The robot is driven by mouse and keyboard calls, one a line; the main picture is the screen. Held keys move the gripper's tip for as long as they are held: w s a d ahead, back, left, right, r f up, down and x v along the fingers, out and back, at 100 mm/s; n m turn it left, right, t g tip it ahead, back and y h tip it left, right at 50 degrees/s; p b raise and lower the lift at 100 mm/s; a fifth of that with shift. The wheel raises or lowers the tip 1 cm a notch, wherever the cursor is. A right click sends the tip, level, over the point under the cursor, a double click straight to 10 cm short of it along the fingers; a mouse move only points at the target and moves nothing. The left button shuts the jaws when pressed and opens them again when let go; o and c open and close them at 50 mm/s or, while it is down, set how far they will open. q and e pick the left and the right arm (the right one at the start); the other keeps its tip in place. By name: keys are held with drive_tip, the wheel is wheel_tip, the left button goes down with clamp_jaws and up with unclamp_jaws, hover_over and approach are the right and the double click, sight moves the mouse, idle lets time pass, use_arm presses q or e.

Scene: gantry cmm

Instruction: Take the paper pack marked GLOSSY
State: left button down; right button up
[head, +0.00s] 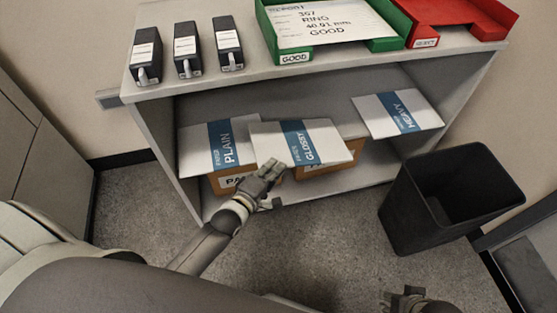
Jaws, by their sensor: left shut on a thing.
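My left gripper (268,172) is shut on the near left edge of this pack. The pack marked PLAIN (196,148) lies just left of it, and its right side is close to or under the GLOSSY pack. The pack marked HEAVY (377,114) is apart to the right. My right gripper (401,298) is at the bottom edge of the view, low and away from the shelf; its fingers are too unclear to judge.
Brown boxes (318,182) stand on the lower shelf under the packs. A green GOOD tray (385,45), a red REJECT tray (470,16) and several dark holders (186,52) are on the shelf top. A black bin (400,212) stands on the floor at right.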

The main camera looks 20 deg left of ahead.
use_arm(q)
drive_tip(key=s, duration=0.1)
drive_tip(key=s+r+p, duration=0.1)
drive_tip(key=s+p, duration=0.1)
drive_tip(key=shift+a+r, duration=0.25)
drive_tip(key=shift+a, duration=0.05)
use_arm(e)
wheel_tip(320, 180, down, 8)
drive_tip(key=shift+a, duration=0.1)
